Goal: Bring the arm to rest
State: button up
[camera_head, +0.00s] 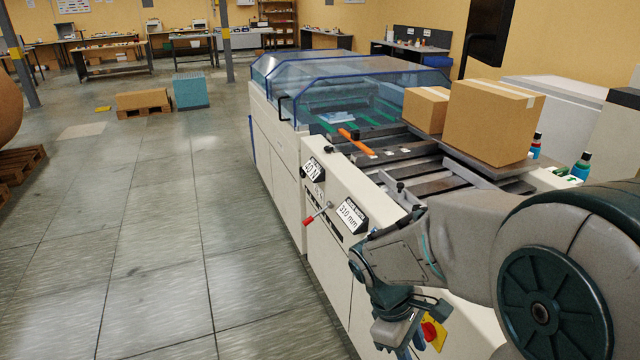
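My arm reaches in from the right edge and bends down in front of the white machine (283,165). My gripper (404,345) hangs at the bottom of the picture, pointing down beside the machine's front panel. Its fingertips are small and partly cut off by the lower edge, so I cannot tell whether it is open or shut. I see nothing clearly held in it. A red emergency button on a yellow plate (441,333) shows just right of the gripper, partly hidden by it.
A red-tipped lever (318,215) sticks out of the front panel, beside labels reading 40 N (312,168) and 310 mm (352,213). An orange-handled tool (357,142) and cardboard boxes (490,123) lie on top. The tiled floor (150,240) on the left is mostly clear.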

jog(key=s+a+r+m+t+y, duration=0.1)
jog(key=s+r+m+t+y, duration=0.2)
jog(key=r+m, duration=0.4)
jog(key=m+t+y, duration=0.1)
jog(key=m, duration=0.2)
jog(key=shift+s+a+r+m+t, duration=0.2)
jog(key=shift+r+m+t, duration=0.1)
jog(key=shift+m+t, duration=0.1)
jog(key=shift+c, duration=0.4)
